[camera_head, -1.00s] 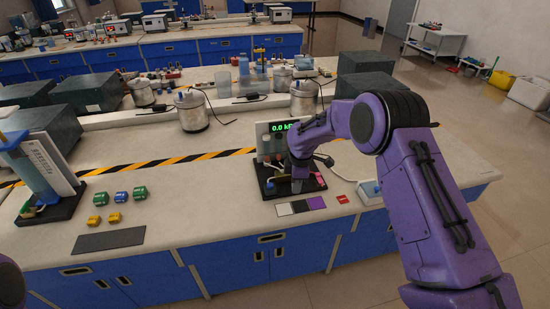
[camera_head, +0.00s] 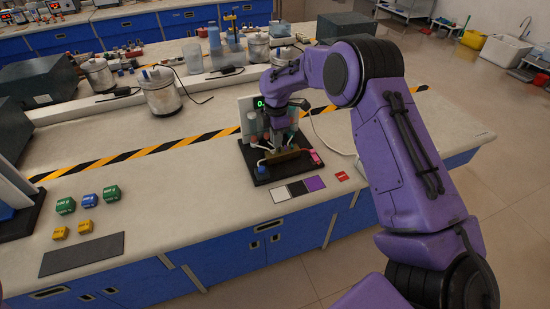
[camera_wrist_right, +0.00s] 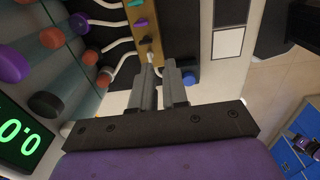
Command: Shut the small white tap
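A brass-coloured block (camera_head: 288,155) with small coloured taps stands on a black base board (camera_head: 262,175) on the bench. In the head view my right gripper (camera_head: 277,143) is low over the block.
A green-lit display (camera_head: 260,103) and capped tubes (camera_head: 252,125) stand behind the block. White hoses run from the block. Coloured cards (camera_head: 298,188) lie in front of the board. Several green, blue and yellow weights (camera_head: 88,201) sit to the left, with clear bench between.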

